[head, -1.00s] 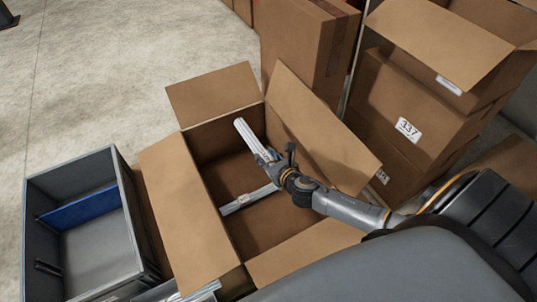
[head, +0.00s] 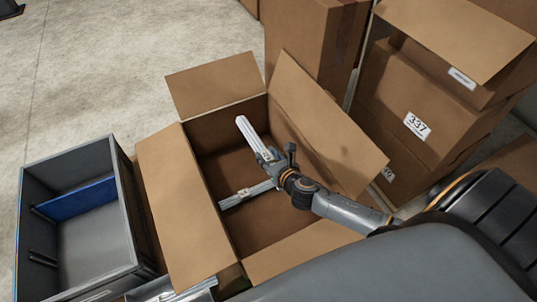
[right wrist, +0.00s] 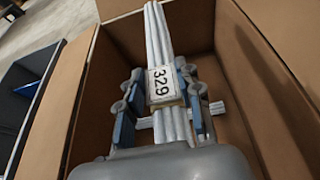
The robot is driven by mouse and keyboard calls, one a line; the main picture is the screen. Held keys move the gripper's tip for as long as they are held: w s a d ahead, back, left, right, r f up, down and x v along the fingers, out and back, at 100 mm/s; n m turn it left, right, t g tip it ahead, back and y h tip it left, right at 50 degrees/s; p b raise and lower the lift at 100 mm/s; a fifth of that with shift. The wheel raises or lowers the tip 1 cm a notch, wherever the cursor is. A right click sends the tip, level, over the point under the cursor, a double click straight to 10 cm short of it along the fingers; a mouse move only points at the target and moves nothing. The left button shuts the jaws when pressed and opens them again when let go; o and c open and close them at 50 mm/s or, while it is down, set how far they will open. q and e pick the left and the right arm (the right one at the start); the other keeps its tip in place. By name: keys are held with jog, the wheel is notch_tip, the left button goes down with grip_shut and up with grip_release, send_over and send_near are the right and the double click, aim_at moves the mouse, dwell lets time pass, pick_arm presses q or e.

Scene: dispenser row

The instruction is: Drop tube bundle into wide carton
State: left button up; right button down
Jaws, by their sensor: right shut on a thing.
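My right gripper (head: 272,160) is shut on a bundle of pale tubes (head: 252,136) and holds it over the open wide carton (head: 166,205). In the right wrist view the bundle (right wrist: 160,35) lies between the two fingers (right wrist: 160,95) and bears a label reading 329. The carton (right wrist: 112,75) has its flaps folded out. A second tube bundle (head: 238,197) lies inside the carton below the gripper, and part of it shows under the fingers in the right wrist view (right wrist: 217,108). My left gripper is not in view.
A grey bin (head: 128,215) with a blue divider (head: 78,204) stands left of the carton. Stacked cartons, one labelled 337 (head: 416,125), stand at the right. A tall closed carton (head: 305,45) stands behind.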

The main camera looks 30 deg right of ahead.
jog(key=c, duration=0.8)
grip_release()
jog(key=v, duration=1.2)
jog(key=shift+s+a, duration=0.1)
